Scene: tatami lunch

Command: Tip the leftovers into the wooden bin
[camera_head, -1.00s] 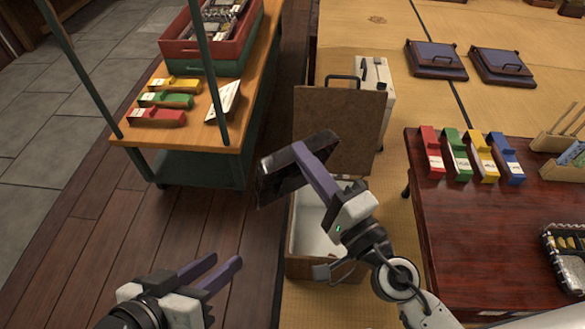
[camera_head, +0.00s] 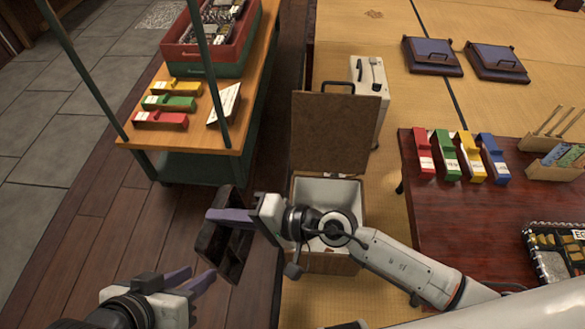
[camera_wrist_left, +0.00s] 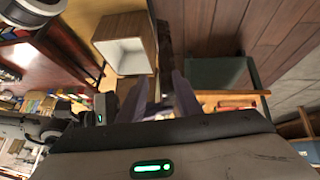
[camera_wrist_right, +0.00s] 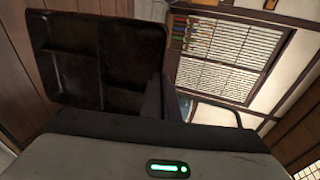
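The wooden bin (camera_head: 322,262) stands open with its brown lid (camera_head: 335,130) upright behind it and a white inside. Small brownish bits seem to lie inside, partly hidden by my right arm. The bin also shows in the left wrist view (camera_wrist_left: 150,35). My right gripper (camera_head: 236,216) is shut on the edge of a dark compartment tray (camera_head: 212,240), tilted steeply left of the bin, over the wood floor. In the right wrist view the tray's (camera_wrist_right: 125,65) compartments look empty. My left gripper (camera_head: 196,280) is open and empty below the tray, apart from it.
A cart (camera_head: 240,140) at the left bears red, green and yellow holders and a red crate (camera_head: 205,55). A dark red table (camera_head: 450,235) at the right holds coloured holders and a filled lunch box (camera_head: 545,245). A white case (camera_head: 370,75) stands behind the lid.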

